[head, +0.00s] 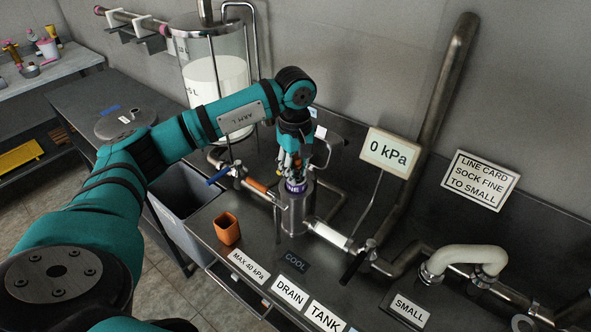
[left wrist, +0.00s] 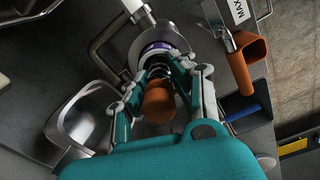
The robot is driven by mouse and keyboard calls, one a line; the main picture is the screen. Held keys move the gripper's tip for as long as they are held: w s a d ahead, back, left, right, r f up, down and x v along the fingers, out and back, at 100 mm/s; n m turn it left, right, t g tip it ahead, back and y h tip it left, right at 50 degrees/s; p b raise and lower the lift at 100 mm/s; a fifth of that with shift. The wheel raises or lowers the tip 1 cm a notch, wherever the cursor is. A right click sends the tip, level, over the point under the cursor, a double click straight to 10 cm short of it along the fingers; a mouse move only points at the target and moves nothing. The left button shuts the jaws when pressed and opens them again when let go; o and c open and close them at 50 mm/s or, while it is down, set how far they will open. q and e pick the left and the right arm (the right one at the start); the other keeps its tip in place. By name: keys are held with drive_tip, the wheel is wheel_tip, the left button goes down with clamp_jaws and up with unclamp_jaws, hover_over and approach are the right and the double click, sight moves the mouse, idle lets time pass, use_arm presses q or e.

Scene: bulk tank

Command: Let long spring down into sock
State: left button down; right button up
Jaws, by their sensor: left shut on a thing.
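My left gripper (head: 292,168) is above the upright steel filter housing (head: 296,212) on the bench. In the left wrist view it (left wrist: 160,72) is shut on the long spring (left wrist: 157,76), whose dark coils show between the fingers. An orange-brown rounded piece (left wrist: 158,104) sits at the spring's near end. The sock shows as a purple ring (left wrist: 156,48) at the housing's mouth, with a partly hidden label in the head view (head: 296,186). The spring's far end is over or within that ring; how deep I cannot tell. My right gripper is out of view.
An orange cup (head: 227,229) stands left of the housing. A blue-handled valve (head: 222,175) and pipes surround it. A "0 kPa" sign (head: 390,151) stands behind right. A white curved hose (head: 466,260) lies farther right. A glass tank (head: 215,80) stands at the back.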

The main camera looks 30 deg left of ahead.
use_arm(q)
drive_tip(key=shift+s+d+f, duration=0.1)
drive_tip(key=shift+s+f, duration=0.2)
drive_tip(key=shift+f, duration=0.4)
drive_tip(key=c, duration=1.3)
unclamp_jaws()
drive_tip(key=o, duration=0.3)
drive_tip(key=shift+w+f, duration=0.15)
drive_tip(key=shift+w, duration=0.05)
wheel_tip(320, 180, up, 12)
drive_tip(key=shift+w+r, duration=0.1)
drive_tip(key=shift+r, duration=0.15)
